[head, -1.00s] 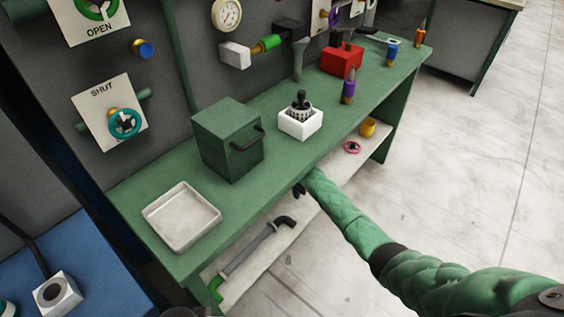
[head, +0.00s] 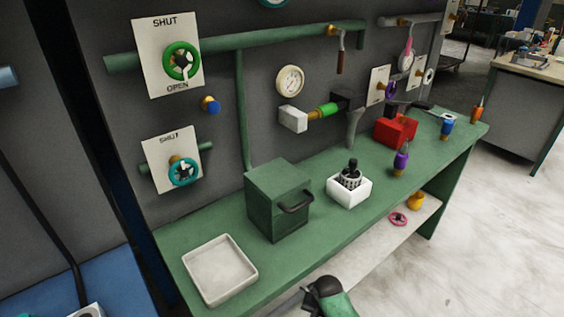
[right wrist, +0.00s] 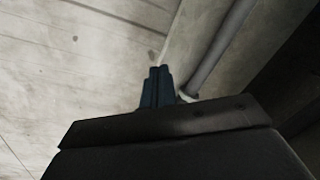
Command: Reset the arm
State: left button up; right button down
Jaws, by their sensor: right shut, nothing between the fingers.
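My right gripper (right wrist: 158,85) shows in the right wrist view with its two dark fingers together and nothing between them. Beyond the fingertips there is a pale, stained surface. My left gripper is in neither view.
On the bench stand a white tray (head: 248,262), a green box (head: 270,205) with a handle, a white holder (head: 349,193) and a red block (head: 393,132). A grey pipe (right wrist: 222,48) runs close to my right fingers. Open floor lies right of the bench.

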jog(key=s+d+r+n, duration=0.1)
jog(key=s+r+n, duration=0.1)
jog(key=s+r, duration=0.4)
jog(key=s+r+n+t, duration=0.1)
jog(key=s+r, duration=0.5)
jog(key=s, duration=0.6)
jog(key=s+d+r+n, duration=0.1)
jog(key=s+r+n, duration=0.2)
jog(key=s+r, duration=0.3)
jog(key=s, duration=0.3)
jog(key=shift+d+t, duration=0.3)
jog(key=shift+d, duration=0.05)
jog(key=shift+s, duration=0.1)
